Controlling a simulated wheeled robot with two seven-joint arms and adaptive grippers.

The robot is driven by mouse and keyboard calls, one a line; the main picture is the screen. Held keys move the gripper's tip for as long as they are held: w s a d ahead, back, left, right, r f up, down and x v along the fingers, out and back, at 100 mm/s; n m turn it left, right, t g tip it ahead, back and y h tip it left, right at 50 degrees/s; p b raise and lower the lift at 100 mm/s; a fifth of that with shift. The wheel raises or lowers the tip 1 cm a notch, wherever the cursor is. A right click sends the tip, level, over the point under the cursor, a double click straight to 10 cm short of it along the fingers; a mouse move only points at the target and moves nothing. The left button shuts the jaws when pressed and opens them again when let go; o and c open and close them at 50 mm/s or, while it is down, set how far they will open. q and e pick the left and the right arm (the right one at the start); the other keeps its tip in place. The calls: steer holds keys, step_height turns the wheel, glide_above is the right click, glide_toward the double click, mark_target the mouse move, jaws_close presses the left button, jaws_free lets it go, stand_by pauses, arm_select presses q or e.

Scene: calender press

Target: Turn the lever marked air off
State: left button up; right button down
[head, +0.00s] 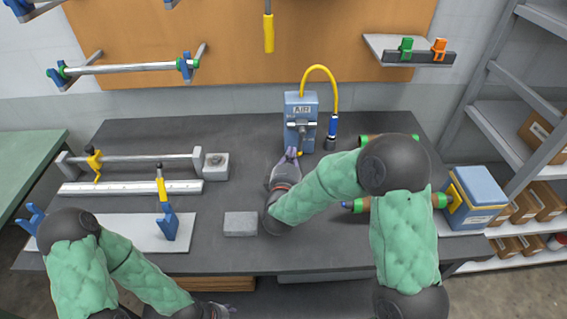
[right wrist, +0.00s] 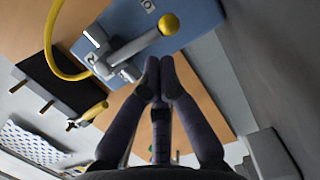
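The air box (head: 300,110) is a blue block with an "AIR" label, standing near the back of the dark bench. A silver lever with a yellow ball knob (right wrist: 168,24) is on its face. My right gripper (head: 291,154) is just in front of the box, below the lever. Its fingertips (right wrist: 158,66) are together with nothing between them, near the knob but apparently apart from it. My left gripper (head: 218,311) is low at the bottom edge, mostly cut off.
A yellow hose (head: 320,68) arches from the box to a blue-and-black fitting on its right. A grey block (head: 240,224) lies left of my right forearm. Rollers lie under that arm. A bar fixture (head: 140,159) occupies the bench's left. A blue box (head: 478,190) stands right.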

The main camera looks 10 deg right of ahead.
steer(key=shift+w+d, duration=0.1)
steer(key=shift+d, duration=0.15)
steer(key=shift+d+n+p, duration=0.55)
steer(key=shift+d+n, duration=0.05)
steer(key=shift+d, duration=0.1)
steer(key=shift+f, duration=0.1)
steer(key=shift+w, duration=0.1)
